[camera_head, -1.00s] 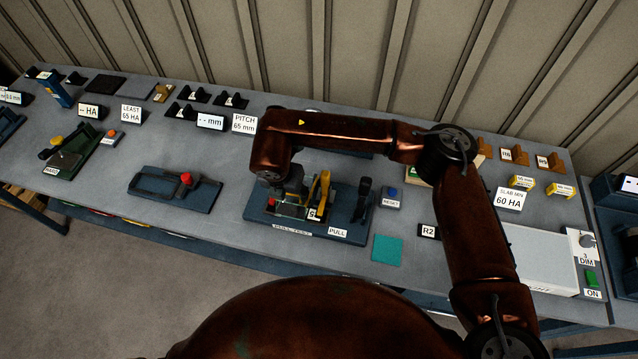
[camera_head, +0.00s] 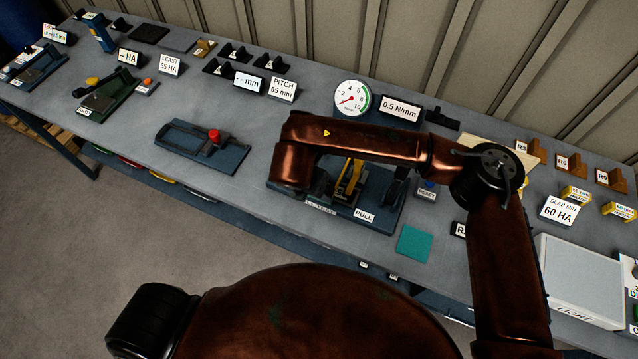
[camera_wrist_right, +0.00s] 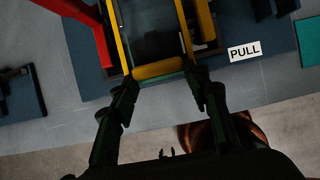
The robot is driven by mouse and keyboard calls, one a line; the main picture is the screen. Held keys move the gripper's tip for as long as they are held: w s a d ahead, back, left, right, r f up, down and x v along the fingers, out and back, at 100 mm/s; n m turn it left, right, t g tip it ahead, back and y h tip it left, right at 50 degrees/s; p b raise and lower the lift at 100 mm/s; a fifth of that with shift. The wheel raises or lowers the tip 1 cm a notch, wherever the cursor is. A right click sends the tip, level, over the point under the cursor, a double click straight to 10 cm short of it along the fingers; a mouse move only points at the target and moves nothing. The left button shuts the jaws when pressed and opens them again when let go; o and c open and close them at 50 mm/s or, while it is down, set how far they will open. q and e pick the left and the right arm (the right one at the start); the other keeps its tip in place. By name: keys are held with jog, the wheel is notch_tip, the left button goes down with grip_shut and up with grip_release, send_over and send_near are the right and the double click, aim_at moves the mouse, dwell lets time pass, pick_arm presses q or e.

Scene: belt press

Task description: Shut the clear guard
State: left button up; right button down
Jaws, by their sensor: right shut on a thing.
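The clear guard (camera_head: 349,182) has a yellow frame and stands on the blue pull-test base (camera_head: 382,214), partly hidden behind my right arm. In the right wrist view its yellow side bars and rounded yellow front bar (camera_wrist_right: 158,69) frame a dark see-through panel (camera_wrist_right: 153,30). My right gripper (camera_wrist_right: 163,82) is shut on this front bar, one finger at each end. In the head view the frame looks raised at a slant; its exact angle is hard to tell. My right gripper is hidden behind the arm there. My left gripper is not in view.
A PULL label (camera_head: 364,215) is on the base, with a black upright part (camera_head: 397,187) at its right. A round dial (camera_head: 352,98) stands behind. A teal square (camera_head: 413,241) lies to the right. A red-knobbed fixture (camera_head: 203,148) stands left, with bare bench between.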

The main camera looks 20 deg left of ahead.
jog(key=shift+s+f, duration=0.4)
jog(key=shift+f, duration=0.05)
jog(key=c, duration=1.5)
grip_release()
jog(key=shift+c, duration=0.2)
jog(key=o, duration=0.5)
jog(key=shift+w+r, duration=0.15)
jog(key=shift+c, duration=0.2)
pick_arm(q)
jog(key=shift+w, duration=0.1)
pick_arm(e)
jog(key=v, duration=1.2)
jog(key=shift+w+r, duration=0.1)
jog(key=shift+r, duration=0.05)
